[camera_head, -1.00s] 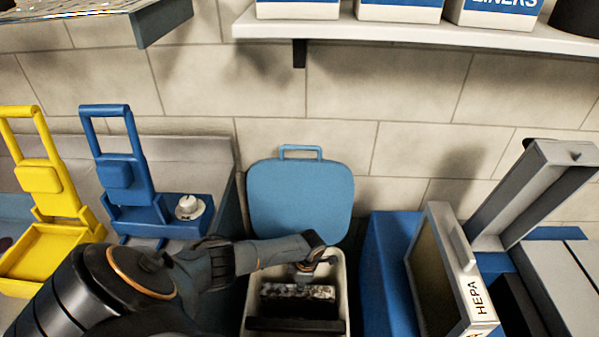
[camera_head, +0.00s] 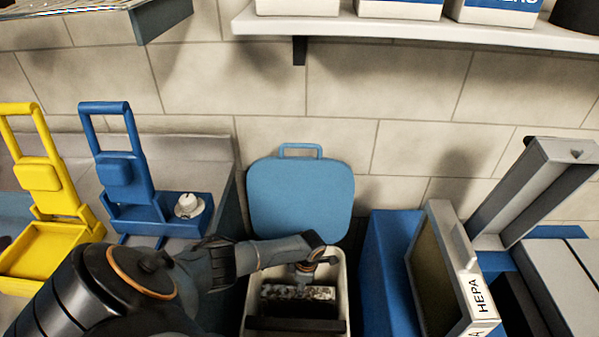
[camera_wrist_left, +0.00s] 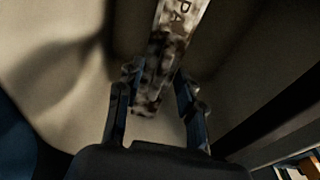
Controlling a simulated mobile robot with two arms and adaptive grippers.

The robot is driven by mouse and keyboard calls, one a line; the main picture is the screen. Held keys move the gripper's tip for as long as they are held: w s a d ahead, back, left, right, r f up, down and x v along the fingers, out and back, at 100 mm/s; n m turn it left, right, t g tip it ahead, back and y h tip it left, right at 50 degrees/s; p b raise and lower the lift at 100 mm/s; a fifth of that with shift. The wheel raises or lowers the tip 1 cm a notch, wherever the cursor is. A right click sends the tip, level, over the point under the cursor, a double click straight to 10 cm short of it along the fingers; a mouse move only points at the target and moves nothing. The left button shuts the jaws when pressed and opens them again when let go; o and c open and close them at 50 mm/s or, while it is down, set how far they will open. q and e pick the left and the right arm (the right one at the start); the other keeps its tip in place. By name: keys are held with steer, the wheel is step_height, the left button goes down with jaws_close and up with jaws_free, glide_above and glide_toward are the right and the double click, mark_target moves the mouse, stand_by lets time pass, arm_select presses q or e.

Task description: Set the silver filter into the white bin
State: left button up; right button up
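The white bin (camera_head: 344,282) stands open at the lower middle of the head view. A speckled grey-white filter (camera_head: 298,292), likely the silver filter, is inside it. In the left wrist view this filter (camera_wrist_left: 172,40) shows a light strip lettered "PA" and a speckled, blurred end. My left gripper (camera_head: 306,268) is over the bin's far part, pointing down. In the wrist view its two fingers (camera_wrist_left: 155,103) stand apart, with visible gaps to the filter end between or beyond them. Depth there is hard to judge. My right gripper is not in view.
The bin's blue lid (camera_head: 300,198) stands raised behind it. A blue housing with a HEPA-labelled framed filter (camera_head: 446,262) is close on the right. A blue caddy (camera_head: 150,212) and a yellow caddy (camera_head: 45,250) stand left. A shelf (camera_head: 420,32) overhangs above.

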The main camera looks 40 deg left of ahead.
arm_select(q)
step_height(320, 180, up, 17)
steer(key=d+p, duration=0.1)
steer(key=p, duration=0.5)
steer(key=shift+w+p, duration=0.3)
steer(key=shift+w, duration=0.15)
steer(key=shift+d+f, duration=0.1)
stand_by(0.5)
